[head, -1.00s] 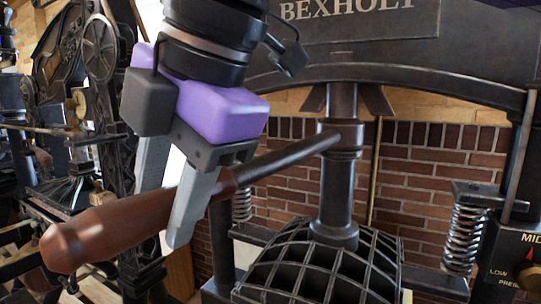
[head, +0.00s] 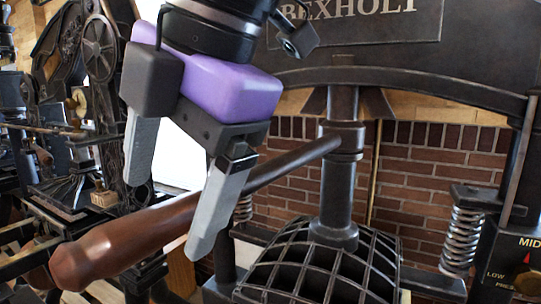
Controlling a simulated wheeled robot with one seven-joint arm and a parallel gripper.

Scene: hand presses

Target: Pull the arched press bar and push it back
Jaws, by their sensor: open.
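The press bar is a dark metal rod (head: 292,164) with a brown wooden grip (head: 105,248). It runs from the collar on the press's upright screw (head: 340,190) out to the lower left. My gripper (head: 167,217), with a purple body and grey fingers, is open over the grip's inner end. The right finger crosses in front of the bar and hides a part of it. The left fingertip shows above the grip, with a gap between them in the picture. I cannot tell whether the right finger touches the bar.
The black press frame (head: 420,62) with its name plate spans the top right. A domed, ribbed platen (head: 320,265) sits below the screw. A coil spring (head: 463,238) and a pressure dial (head: 525,275) are at the right. Other dark machinery (head: 95,110) stands at the left.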

